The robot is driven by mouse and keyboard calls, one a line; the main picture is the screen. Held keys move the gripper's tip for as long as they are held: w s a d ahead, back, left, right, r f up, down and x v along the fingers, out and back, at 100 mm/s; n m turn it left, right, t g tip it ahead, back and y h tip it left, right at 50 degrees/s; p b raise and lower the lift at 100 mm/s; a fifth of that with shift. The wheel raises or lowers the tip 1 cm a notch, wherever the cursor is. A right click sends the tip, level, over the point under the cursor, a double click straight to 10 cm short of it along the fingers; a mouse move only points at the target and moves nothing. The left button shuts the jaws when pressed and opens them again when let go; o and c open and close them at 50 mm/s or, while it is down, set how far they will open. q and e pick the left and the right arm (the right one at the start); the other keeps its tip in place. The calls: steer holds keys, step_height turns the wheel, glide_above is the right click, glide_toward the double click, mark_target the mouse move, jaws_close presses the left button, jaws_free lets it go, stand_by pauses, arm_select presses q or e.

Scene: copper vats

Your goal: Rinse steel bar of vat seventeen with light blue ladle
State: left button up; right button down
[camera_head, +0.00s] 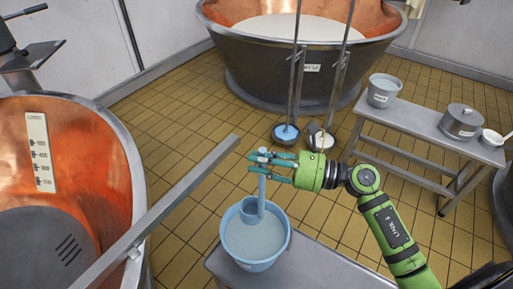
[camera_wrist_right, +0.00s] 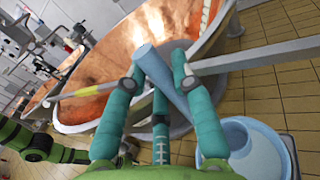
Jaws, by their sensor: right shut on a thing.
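My right gripper (camera_head: 264,157) is shut on the upright handle of the light blue ladle (camera_head: 261,186). The ladle's cup (camera_head: 250,211) is at the bucket's far side, its lower part hidden by the pale liquid. The blue bucket (camera_head: 228,246) stands on a grey bench. The steel bar (camera_head: 180,200) slants out from the copper vat (camera_head: 92,150) at left, and its free end is close to the left of my gripper. The wrist view shows the ladle handle (camera_wrist_right: 158,66) between my fingers and the bar (camera_wrist_right: 265,57) beyond. The vat's number is not readable. My left gripper is not seen.
A second copper vat (camera_head: 270,70) with pale liquid stands at the back.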

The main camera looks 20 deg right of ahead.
arm_select(q)
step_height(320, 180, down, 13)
steer(key=b, duration=1.2)
arm_select(e)
glide_above(262, 209)
step_height(262, 209, down, 14)
steer(key=shift+w+a+r, duration=0.1)
steer(key=shift+a, duration=0.05)
step_height(262, 209, down, 5)
steer(key=b, duration=0.5)
steer(key=shift+r, duration=0.1)
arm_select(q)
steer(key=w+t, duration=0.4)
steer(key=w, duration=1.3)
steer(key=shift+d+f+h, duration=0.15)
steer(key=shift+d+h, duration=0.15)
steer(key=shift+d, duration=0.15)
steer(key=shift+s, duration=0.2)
